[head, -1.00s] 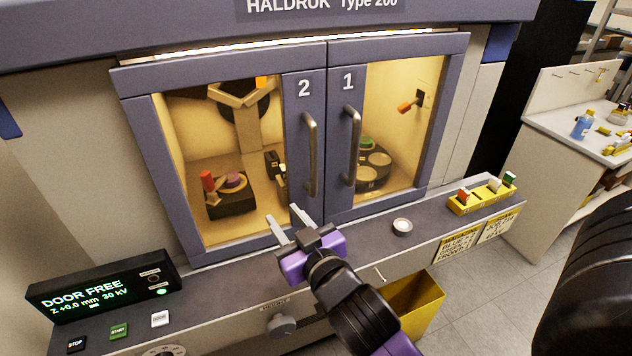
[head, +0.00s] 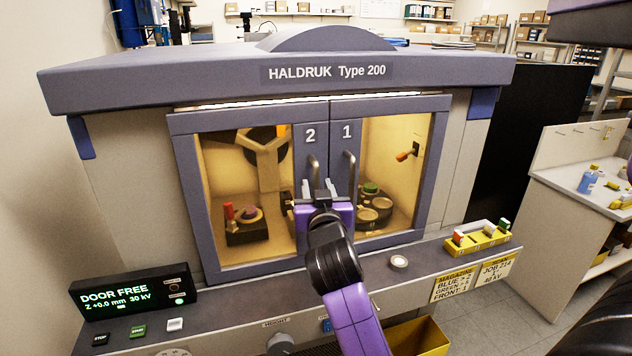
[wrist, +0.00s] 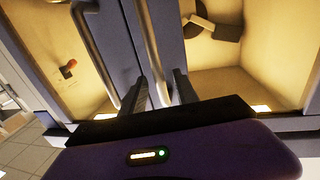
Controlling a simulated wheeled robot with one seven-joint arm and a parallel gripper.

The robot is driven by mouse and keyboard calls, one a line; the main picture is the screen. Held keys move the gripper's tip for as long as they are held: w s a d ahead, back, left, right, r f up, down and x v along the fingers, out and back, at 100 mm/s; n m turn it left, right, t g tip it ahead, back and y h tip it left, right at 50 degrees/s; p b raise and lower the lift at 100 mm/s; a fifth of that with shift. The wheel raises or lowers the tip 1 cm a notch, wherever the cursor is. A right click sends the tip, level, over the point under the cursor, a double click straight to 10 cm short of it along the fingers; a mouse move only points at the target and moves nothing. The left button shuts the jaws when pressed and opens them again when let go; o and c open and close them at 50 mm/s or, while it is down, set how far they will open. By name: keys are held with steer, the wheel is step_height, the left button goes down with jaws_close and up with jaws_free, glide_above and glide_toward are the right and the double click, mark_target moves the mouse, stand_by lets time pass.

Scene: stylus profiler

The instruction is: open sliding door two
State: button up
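Sliding door two (head: 250,272) is the left purple-grey framed glass door, marked "2", and it is shut against door one (head: 392,238). Its upright metal bar handle (head: 313,172) is near the middle seam. My gripper (head: 318,188) is in front of the lower part of this handle, fingers pointing at the door. In the wrist view door two's handle (wrist: 148,50) runs down between my two dark fingers (wrist: 160,92). The fingers are apart, and I cannot tell whether they touch the bar. The gripper body hides the handle's lower end in the head view.
Door one's handle (head: 350,180) stands close on the right. A ledge below the doors carries a display (head: 132,295) reading "DOOR FREE", a small round item (head: 399,262) and a yellow tray (head: 470,247). A yellow bin (head: 420,338) is below the ledge.

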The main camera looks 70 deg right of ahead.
steer(key=shift+x, duration=1.05)
steer(key=shift+c, duration=0.3)
jaws_close()
stand_by(0.4)
